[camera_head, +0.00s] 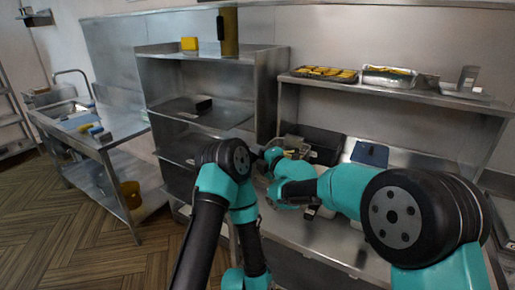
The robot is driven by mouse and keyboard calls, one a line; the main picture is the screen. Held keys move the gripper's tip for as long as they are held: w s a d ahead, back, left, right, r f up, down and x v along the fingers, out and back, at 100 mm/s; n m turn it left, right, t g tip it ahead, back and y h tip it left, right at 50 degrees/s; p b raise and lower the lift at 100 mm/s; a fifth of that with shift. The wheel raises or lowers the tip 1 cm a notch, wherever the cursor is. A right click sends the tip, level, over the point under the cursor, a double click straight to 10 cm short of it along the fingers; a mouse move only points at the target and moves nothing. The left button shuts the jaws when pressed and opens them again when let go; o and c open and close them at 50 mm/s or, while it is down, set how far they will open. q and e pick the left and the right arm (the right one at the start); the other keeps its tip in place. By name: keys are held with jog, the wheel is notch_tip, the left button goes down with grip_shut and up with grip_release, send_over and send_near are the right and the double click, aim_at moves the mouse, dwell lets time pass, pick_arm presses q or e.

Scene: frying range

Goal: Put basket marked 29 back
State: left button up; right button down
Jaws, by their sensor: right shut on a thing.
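My right gripper (298,153) is over the steel counter, beyond the teal wrist of my right arm. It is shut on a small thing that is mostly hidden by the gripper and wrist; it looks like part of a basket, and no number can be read. A dark box-like thing (322,140) stands on the counter just behind the gripper. I cannot tell whether it touches the held thing. No marking 29 is legible anywhere. My left arm is folded in front of the shelf unit, and its gripper does not show.
A dark blue panel (370,153) is on the counter (325,233) right of the gripper. An upper shelf (415,97) with food trays (325,74) hangs over it. A steel shelf unit (205,58) stands left. A sink table (115,125) is farther left.

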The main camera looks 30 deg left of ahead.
jog(key=shift+f, duration=0.6)
dwell(0.7)
jog(key=c, duration=0.8)
grip_release()
jog(key=shift+f, duration=0.1)
jog(key=shift+c, duration=0.2)
jog(key=shift+d, duration=0.1)
jog(key=v, duration=1.7)
jog(key=shift+d, duration=0.1)
